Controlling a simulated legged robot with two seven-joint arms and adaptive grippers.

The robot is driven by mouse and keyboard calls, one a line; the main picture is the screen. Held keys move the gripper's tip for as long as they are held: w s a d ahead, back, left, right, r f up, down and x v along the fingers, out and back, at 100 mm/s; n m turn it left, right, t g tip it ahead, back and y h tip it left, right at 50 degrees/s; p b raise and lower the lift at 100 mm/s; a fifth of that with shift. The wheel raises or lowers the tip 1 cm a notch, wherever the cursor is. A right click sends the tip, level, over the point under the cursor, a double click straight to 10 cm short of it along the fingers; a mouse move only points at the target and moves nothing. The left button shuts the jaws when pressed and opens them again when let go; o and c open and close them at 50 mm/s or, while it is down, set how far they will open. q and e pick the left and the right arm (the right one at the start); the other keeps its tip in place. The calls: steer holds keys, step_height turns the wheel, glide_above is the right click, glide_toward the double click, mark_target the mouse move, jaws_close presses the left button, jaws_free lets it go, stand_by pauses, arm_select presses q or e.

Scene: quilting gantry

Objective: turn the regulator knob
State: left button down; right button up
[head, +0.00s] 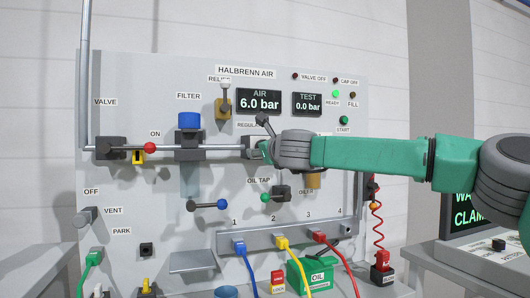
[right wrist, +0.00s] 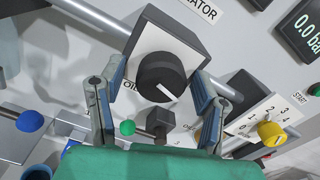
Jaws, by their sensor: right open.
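The regulator knob (right wrist: 162,76) is a round black knob with a white pointer line, on a square grey block, in the right wrist view. My right gripper (right wrist: 158,84) is open, with one finger on each side of the knob. I cannot tell whether either finger touches it. In the head view my right gripper (head: 262,137) reaches in from the right and hides the knob and part of the regulator label. The AIR display (head: 259,102) reads 6.0 bar. My left gripper is not in view.
A grey pipe (head: 218,147) runs across the panel to the regulator. A filter with a blue cap (head: 190,121) is left of it; a black oil tap (head: 282,193) is below. A yellow knob (right wrist: 270,132) sits right of the gripper. Coloured hoses hang lower down.

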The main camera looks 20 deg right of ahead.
steer(key=s, duration=1.1)
steer(key=shift+s+d+f, duration=0.15)
steer(key=shift+s+d, duration=0.15)
steer(key=shift+s, duration=0.1)
